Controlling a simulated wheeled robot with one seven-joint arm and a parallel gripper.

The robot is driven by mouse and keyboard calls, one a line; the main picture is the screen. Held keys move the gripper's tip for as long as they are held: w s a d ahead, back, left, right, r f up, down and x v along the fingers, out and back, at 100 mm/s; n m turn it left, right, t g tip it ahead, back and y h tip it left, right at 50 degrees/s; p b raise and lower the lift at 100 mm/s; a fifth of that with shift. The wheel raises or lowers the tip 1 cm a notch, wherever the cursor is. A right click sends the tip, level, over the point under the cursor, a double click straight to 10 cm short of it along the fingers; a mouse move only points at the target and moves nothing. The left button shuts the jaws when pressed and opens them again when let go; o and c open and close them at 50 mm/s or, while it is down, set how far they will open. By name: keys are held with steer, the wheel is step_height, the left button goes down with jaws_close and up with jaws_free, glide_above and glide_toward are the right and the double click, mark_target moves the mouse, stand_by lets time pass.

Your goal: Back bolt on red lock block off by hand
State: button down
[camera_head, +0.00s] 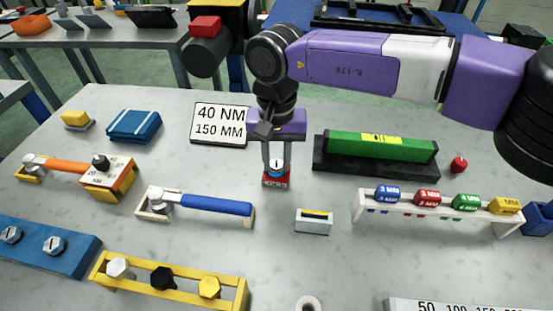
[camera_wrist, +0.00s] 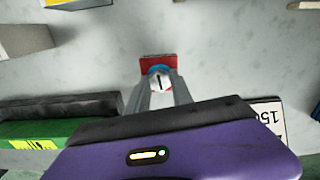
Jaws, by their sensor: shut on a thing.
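The red lock block (camera_head: 276,181) stands on the grey table near its middle, with lettering on its front. A bolt with a pale head marked by a dark line (camera_head: 276,163) and a blue ring under it sits on top of the block. My gripper (camera_head: 276,166) reaches straight down from above, its two fingers shut on the bolt head. In the wrist view the bolt head (camera_wrist: 159,80) lies between my fingertips, with the red block (camera_wrist: 158,63) just beyond. The fingers hide the sides of the bolt. I cannot see any thread.
A sign reading 40 NM 150 MM (camera_head: 221,124) lies behind left. A green bar in a black holder (camera_head: 376,150) stands at right. A blue-handled wrench on a rack (camera_head: 205,204) is at front left, a small grey block (camera_head: 314,221) at front right. Bare table surrounds the lock block.

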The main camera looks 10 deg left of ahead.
mark_target(277, 164)
steer(key=n, duration=0.4)
steer(key=shift+s+f+n, duration=0.1)
steer(key=shift+f+n, duration=0.15)
steer(key=shift+n, duration=1.85)
steer(key=c, duration=1.1)
jaws_free()
steer(key=shift+r, duration=0.1)
steer(key=shift+r, duration=0.15)
step_height(277, 164, up, 8)
steer(key=shift+f, duration=0.25)
